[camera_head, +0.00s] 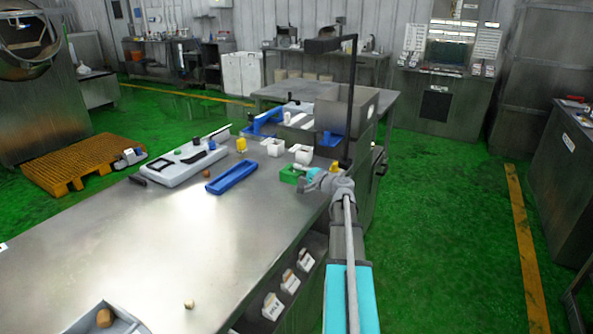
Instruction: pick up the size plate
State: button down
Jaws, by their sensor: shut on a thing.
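My arm reaches from the lower right to the right edge of the steel table. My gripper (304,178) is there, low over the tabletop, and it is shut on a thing. A small green piece (288,174) sits right at its fingertips; it looks like the size plate, but it is too small to be certain. The gripper and wrist hide its right side. I cannot tell whether it rests on the table or is lifted.
The steel table (150,240) holds a blue tray (232,177), a grey-white device (185,161), white containers (274,147), a yellow piece (241,144) and a brown piece (206,173). A black post (350,110) stands close behind my gripper. The table's front middle is mostly clear.

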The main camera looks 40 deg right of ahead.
jog(key=s+d+r+p, duration=0.1)
jog(key=s+r+p, duration=0.7)
jog(key=s, duration=0.5)
jog(key=shift+d+r, duration=0.25)
jog(key=shift+r, duration=0.15)
jog(key=shift+s+d, duration=0.1)
jog(key=shift+d, duration=0.05)
dwell(0.3)
